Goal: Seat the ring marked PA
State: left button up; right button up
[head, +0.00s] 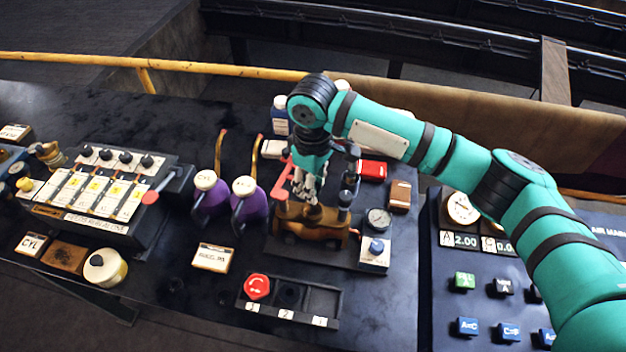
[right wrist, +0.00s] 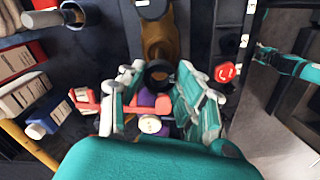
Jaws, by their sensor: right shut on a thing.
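My right gripper (head: 308,192) hangs over the brass valve body (head: 318,226), fingers pointing down. In the right wrist view the gripper (right wrist: 160,108) is shut on a red part (right wrist: 92,104), which crosses between the fingers and sticks out to the left. The red part also shows beside the fingers in the head view (head: 283,180). The dark round opening of the brass body (right wrist: 157,73) lies just beyond the fingertips; I cannot tell whether anything touches it. No PA marking is readable. The three-slot tray (head: 333,318) holds a red round piece (head: 257,287) in slot 1. My left gripper is not in view.
Two purple oil cans (head: 248,203) stand left of the brass body. A gauge (head: 377,219) and a blue knob (head: 376,247) are at its right. A lever panel (head: 104,200) stands further left. A control desk (head: 445,325) is at the right. Bare bench lies left of the tray.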

jog(key=shift+f+p, duration=0.1)
jog(key=shift+p, duration=0.45)
dwell(0.6)
jog(key=shift+f, duration=0.3)
dwell(0.4)
jog(key=shift+f, duration=0.4)
jog(key=shift+f, duration=0.2)
jog(key=shift+f, duration=0.5)
jog(key=shift+f, duration=0.3)
dwell(0.4)
jog(key=shift+f, duration=0.35)
jog(key=shift+f, duration=0.5)
jog(key=shift+f, duration=0.25)
